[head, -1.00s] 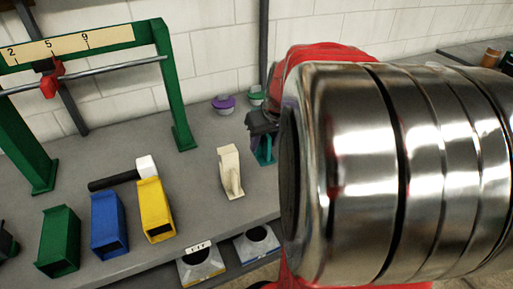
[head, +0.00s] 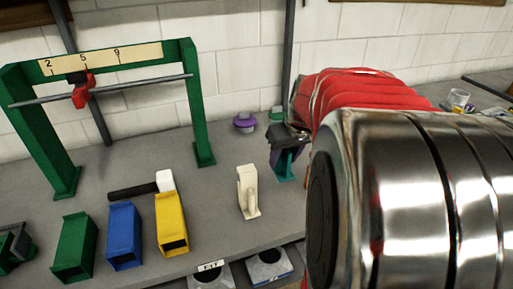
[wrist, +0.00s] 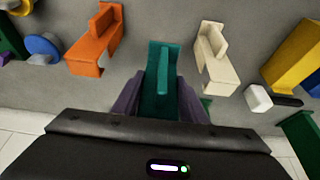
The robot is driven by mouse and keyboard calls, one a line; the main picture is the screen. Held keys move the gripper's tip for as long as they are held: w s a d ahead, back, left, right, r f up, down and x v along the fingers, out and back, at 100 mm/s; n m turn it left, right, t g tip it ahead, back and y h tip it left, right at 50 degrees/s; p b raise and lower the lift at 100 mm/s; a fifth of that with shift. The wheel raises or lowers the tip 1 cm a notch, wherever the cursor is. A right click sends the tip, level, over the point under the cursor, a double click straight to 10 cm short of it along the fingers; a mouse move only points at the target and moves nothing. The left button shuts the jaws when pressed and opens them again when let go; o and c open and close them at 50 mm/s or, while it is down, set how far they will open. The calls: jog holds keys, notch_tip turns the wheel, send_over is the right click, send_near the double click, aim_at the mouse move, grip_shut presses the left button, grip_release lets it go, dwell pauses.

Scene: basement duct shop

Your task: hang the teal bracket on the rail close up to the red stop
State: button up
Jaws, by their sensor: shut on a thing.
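The teal bracket (wrist: 160,85) is between the fingers of my gripper (wrist: 160,100), which is shut on it, in the wrist view. In the head view the teal bracket (head: 286,163) is upright at or just above the bench, partly hidden by my gripper (head: 287,140) and arm. I cannot tell whether it touches the bench. The rail (head: 140,88) is a grey rod across a green frame at the left. The red stop (head: 83,92) sits on the rail towards its left part, below a number strip marked 2, 5, 9.
A cream bracket (head: 247,190) stands left of the teal one; an orange bracket (wrist: 97,40) shows in the wrist view. Green (head: 75,246), blue (head: 124,235) and yellow (head: 172,222) ducts and a mallet (head: 142,187) lie before the frame. Purple (head: 244,122) and green lidded pieces stand behind.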

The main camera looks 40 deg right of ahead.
notch_tip(320, 180, up, 8)
dwell(0.9)
dwell(1.4)
